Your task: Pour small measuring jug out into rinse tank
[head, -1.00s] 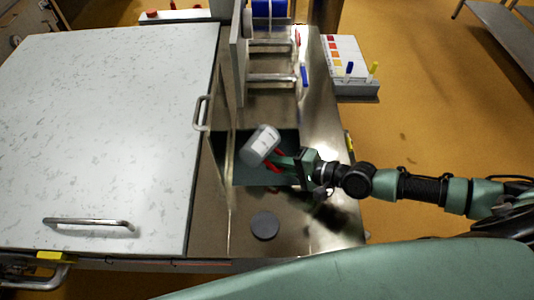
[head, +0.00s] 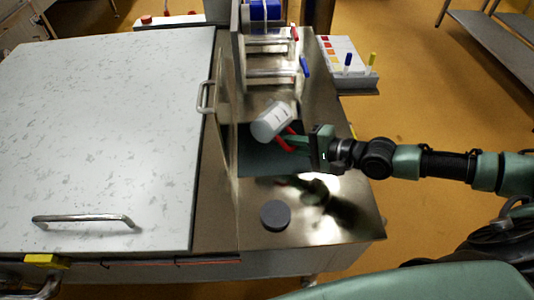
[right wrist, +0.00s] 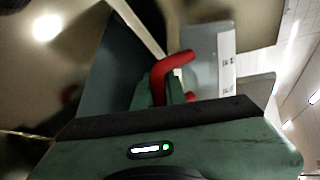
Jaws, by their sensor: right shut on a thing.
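The small measuring jug (head: 272,122) is pale grey with a white label and is strongly tilted. My right gripper (head: 296,141) is shut on its red handle, on the jug's right side. The rinse tank (head: 265,163) is a dark rectangular opening in the steel bench, and the jug is above its far part. In the right wrist view the red handle (right wrist: 172,68) sits at my right gripper (right wrist: 165,92), with the jug wall (right wrist: 208,60) beyond it. I cannot see the jug's inside or any liquid. My left gripper is out of view.
A grey disc (head: 275,215) lies on the bench in front of the tank. A large pale lid with handles (head: 110,140) fills the left. A colour chart with pens (head: 345,65) stands at the back right.

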